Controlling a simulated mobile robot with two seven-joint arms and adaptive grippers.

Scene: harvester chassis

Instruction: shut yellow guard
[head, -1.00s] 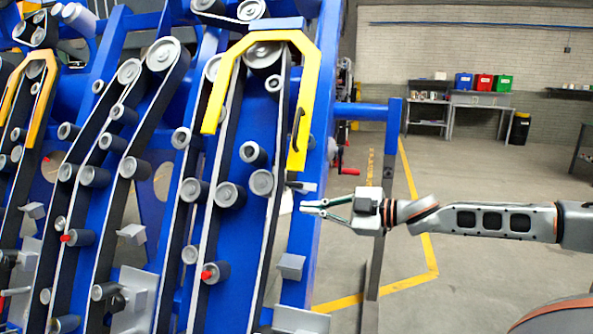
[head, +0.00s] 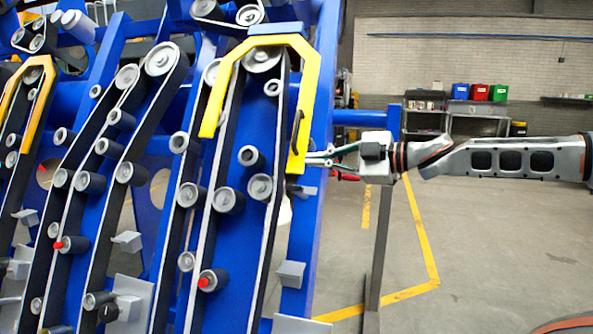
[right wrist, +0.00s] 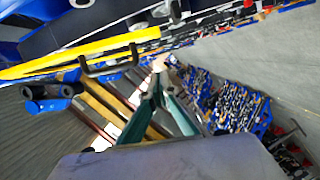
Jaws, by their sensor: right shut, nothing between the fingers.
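The yellow guard (head: 305,92) is an angular arch over the top of the belt and rollers on the blue machine, with a dark handle (head: 295,130) on its right leg. In the right wrist view the guard (right wrist: 80,50) is a yellow bar with its black handle (right wrist: 108,66) at upper left. My right gripper (head: 308,158) is shut and empty, its tips by the lower end of the guard's right leg, below the handle. Whether the tips touch the guard I cannot tell. In the wrist view the fingers (right wrist: 158,80) point up, right of the handle. My left gripper is out of view.
A second yellow guard (head: 38,100) is at the far left. Belts, rollers and grey brackets (head: 290,273) cover the blue machine frame (head: 325,85). A grey post (head: 378,260) stands below my right wrist. Open floor (head: 490,240) lies to the right.

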